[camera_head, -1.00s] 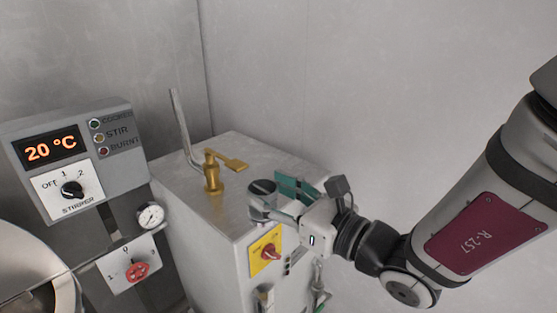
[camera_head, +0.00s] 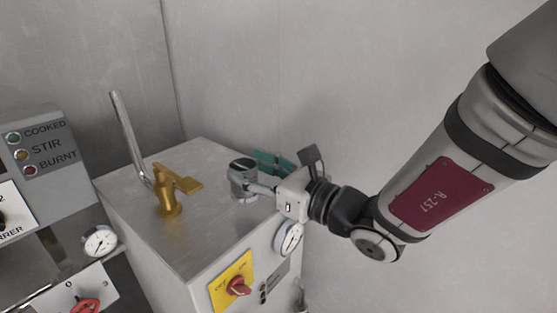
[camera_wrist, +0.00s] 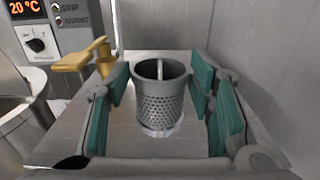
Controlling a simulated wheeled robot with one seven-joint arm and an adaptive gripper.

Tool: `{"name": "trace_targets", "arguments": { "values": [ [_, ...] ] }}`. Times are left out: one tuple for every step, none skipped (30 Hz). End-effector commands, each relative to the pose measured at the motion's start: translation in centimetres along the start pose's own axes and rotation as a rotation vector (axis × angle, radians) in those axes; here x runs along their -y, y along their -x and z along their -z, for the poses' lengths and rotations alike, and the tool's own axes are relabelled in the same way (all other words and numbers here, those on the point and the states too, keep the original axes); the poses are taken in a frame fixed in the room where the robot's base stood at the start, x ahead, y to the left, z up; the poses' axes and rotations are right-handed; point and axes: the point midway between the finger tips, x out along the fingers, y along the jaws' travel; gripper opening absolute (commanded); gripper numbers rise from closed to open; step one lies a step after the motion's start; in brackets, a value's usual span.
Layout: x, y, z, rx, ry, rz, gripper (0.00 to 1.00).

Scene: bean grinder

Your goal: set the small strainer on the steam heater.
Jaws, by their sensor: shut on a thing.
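The small strainer (camera_wrist: 159,100) is a grey perforated cup with an open top, upright in the wrist view. It also shows in the head view as a grey cup with a dark opening (camera_head: 243,180). The steam heater (camera_head: 165,245) appears to be the grey metal box below. The strainer is over its flat top, towards the right side. Its bottom is at or just above the surface; I cannot tell if it touches.
A brass valve (camera_head: 168,195) and an upright steel pipe (camera_head: 130,135) stand on the box top, left of the strainer. A yellow plate with a red knob (camera_head: 237,288) and a round gauge (camera_head: 289,238) are on its front. A control panel (camera_head: 45,150) is at left. Walls stand behind.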

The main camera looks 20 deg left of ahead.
Motion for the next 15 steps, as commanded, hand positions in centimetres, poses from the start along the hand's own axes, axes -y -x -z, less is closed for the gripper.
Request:
{"name": "trace_targets", "arguments": {
  "values": [
    [0.8, -0.8, 0.1, 0.000, 0.000, 0.001, 0.20],
    [1.3, -1.2, 0.2, -0.001, 0.000, 0.001, 0.20],
    [2.0, -1.9, 0.3, -0.001, 0.000, 0.001, 0.20],
    [2.5, -2.3, 0.4, 0.000, 0.001, 0.001, 0.20],
    [3.0, -2.8, 0.5, -0.001, 0.000, 0.001, 0.20],
    [3.6, -3.4, 0.5, 0.000, 0.000, 0.000, 0.20],
    [4.0, -3.8, 0.5, 0.000, 0.001, 0.000, 0.20],
    [4.5, -4.2, 0.6, -0.001, 0.001, 0.000, 0.20],
    [5.0, -4.6, 0.7, -0.001, 0.001, 0.001, 0.20],
    [5.3, -4.9, 0.7, -0.001, 0.000, 0.001, 0.20],
    [5.6, -5.2, 0.8, -0.001, 0.000, 0.001, 0.20],
    [5.8, -5.4, 0.8, 0.000, 0.000, 0.001, 0.20],
    [6.0, -5.6, 0.8, 0.000, 0.001, 0.001, 0.20],
    [6.1, -5.7, 0.8, 0.000, 0.001, 0.001, 0.20],
    [6.2, -5.8, 0.8, 0.000, 0.000, 0.001, 0.20]
  ]
}}
